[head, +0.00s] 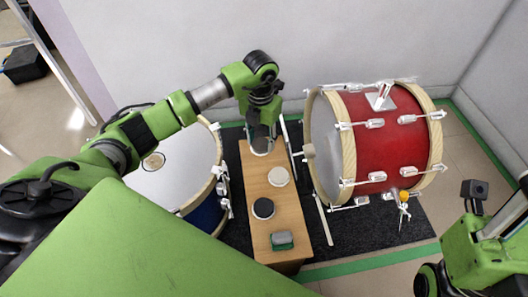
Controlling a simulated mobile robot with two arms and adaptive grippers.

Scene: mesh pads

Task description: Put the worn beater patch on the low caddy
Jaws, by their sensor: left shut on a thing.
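The low caddy looks to be the narrow wooden bench (285,221) between the two drums. My left gripper (262,138) is over its far end, pointing down, and is shut on a small pale thing (262,152). The gripper partly hides this thing, so I cannot tell if it is the worn beater patch or if it touches the wood. A round tan patch (153,162) is on the white head of the left drum. My right gripper is not in view.
A red bass drum (380,138) stands right of the bench on a dark mat (360,229), with a tan disc (308,151) at its head. A blue drum (205,212) stands left. A green-grey block (282,240) sits at the bench's near end.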

